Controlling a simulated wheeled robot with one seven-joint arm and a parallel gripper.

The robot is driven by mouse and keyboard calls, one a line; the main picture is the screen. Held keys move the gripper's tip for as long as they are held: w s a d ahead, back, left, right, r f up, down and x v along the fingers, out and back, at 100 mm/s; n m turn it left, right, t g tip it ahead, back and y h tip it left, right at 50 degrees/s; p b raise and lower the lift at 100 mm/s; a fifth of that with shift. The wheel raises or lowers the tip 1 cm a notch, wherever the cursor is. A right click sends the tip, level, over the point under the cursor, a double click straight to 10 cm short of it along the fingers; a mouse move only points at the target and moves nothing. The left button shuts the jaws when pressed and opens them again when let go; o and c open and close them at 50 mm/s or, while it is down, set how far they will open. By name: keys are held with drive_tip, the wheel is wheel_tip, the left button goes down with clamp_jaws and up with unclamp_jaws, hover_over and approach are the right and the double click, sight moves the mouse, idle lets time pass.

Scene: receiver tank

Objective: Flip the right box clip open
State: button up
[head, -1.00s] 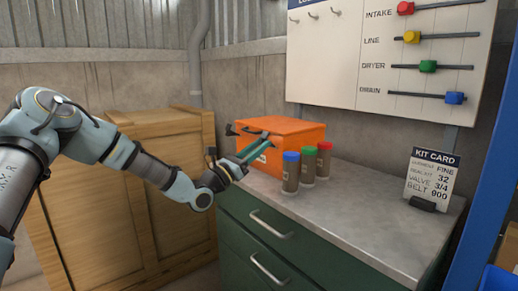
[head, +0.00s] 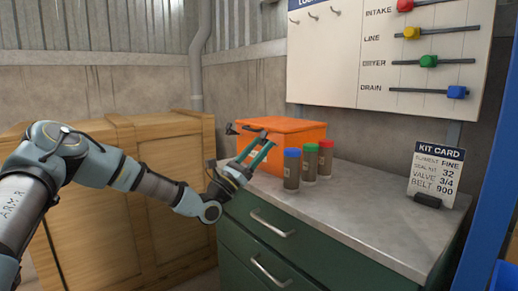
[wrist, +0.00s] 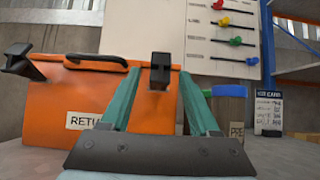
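The orange box (head: 285,137) stands on the cabinet top; its front and label also show in the wrist view (wrist: 60,108). The right box clip (wrist: 160,72) is a black block at the box's top front edge. The left clip (wrist: 20,60) juts outward at the box's other end. My gripper (head: 266,144) is at the box front. In the wrist view its two green fingers are apart, with the right clip appearing between their tips. I cannot tell whether they touch it. In the head view the fingers partly cover the right clip.
Blue-, green- and red-capped jars (head: 291,170) stand close right of my gripper. A kit card (head: 436,172) stands farther right on the grey worktop (head: 370,205). A black handle (wrist: 98,62) lies on the box lid. A wooden crate (head: 120,200) is left of the cabinet.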

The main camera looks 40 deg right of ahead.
drive_tip(key=b+v, duration=0.2)
drive_tip(key=v, duration=0.8)
drive_tip(key=shift+a+f, duration=0.2)
drive_tip(key=shift+a, duration=0.15)
drive_tip(key=s+a+f+m+g+y+p, duration=0.2)
drive_tip(key=s+a+f+m+g+y, duration=0.15)
drive_tip(key=s+m+g+y, duration=0.55)
drive_tip(key=s+a+f+m+t+y+p, duration=0.1)
drive_tip(key=a+f+m+y, duration=0.25)
drive_tip(key=a, duration=0.35)
drive_tip(key=s+a+f+m+t+y+p, duration=0.1)
drive_tip(key=a+f+m+y, duration=0.1)
drive_tip(key=a+y, duration=0.3)
drive_tip(key=w+a+r+m+t+y+p, duration=0.1)
drive_tip(key=w+a+r+t+y, duration=0.1)
drive_tip(key=a, duration=0.9)
drive_tip(key=w+a+r+m+t+y+p, duration=0.1)
drive_tip(key=w+a+r+t+y, duration=0.1)
drive_tip(key=a, duration=0.9)
drive_tip(key=w+a+r+m+t+y+p, duration=0.2)
drive_tip(key=w+a+t+y, duration=0.2)
drive_tip(key=a, duration=0.8)
drive_tip(key=shift+t, duration=1)
